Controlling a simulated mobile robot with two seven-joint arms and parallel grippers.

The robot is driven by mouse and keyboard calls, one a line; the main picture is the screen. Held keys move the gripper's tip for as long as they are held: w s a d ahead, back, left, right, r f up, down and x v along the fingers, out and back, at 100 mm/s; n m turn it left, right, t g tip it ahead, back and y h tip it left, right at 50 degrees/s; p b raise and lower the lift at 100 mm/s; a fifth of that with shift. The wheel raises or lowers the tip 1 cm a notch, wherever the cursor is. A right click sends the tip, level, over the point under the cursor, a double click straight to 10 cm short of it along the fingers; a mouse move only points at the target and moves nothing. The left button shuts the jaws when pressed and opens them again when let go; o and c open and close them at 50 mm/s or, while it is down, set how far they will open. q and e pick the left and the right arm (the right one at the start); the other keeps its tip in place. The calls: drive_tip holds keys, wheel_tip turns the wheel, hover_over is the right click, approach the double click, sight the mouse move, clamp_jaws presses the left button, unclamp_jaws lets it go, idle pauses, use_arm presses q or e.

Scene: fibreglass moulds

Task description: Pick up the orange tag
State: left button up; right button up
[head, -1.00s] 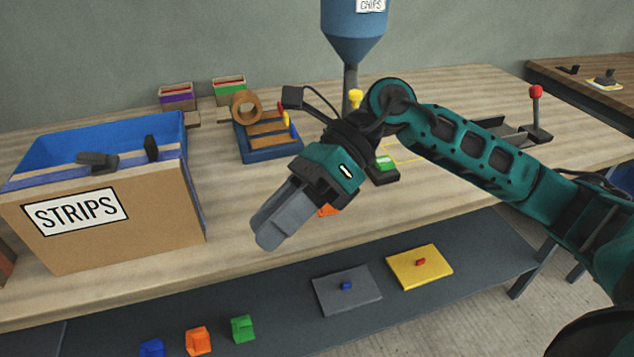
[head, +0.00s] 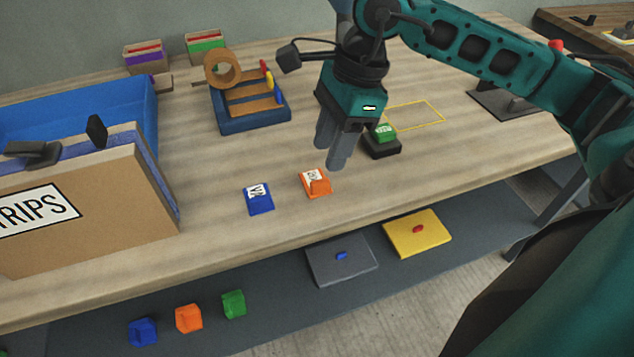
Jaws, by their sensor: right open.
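The orange tag (head: 316,182), a small wedge with a white label, lies on the wooden table near its front edge. A blue tag (head: 258,199) of the same shape lies to its left, apart from it. My right gripper (head: 330,156) is open and points down, just above and to the right of the orange tag in the picture. Its fingers are empty and appear apart from the tag. My left gripper is not in view.
A cardboard box labelled STRIPS (head: 85,215) stands at left. A blue rack (head: 252,123) with a tape roll stands behind the tags. A green-topped stamp (head: 382,142) is right of my gripper. Small blocks (head: 189,318) and plates (head: 417,238) are on the lower shelf.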

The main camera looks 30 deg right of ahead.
sight(321, 181)
drive_tip(key=x, duration=0.6)
drive_tip(key=shift+d+f, duration=0.1)
drive_tip(key=shift+f, duration=0.15)
clamp_jaws()
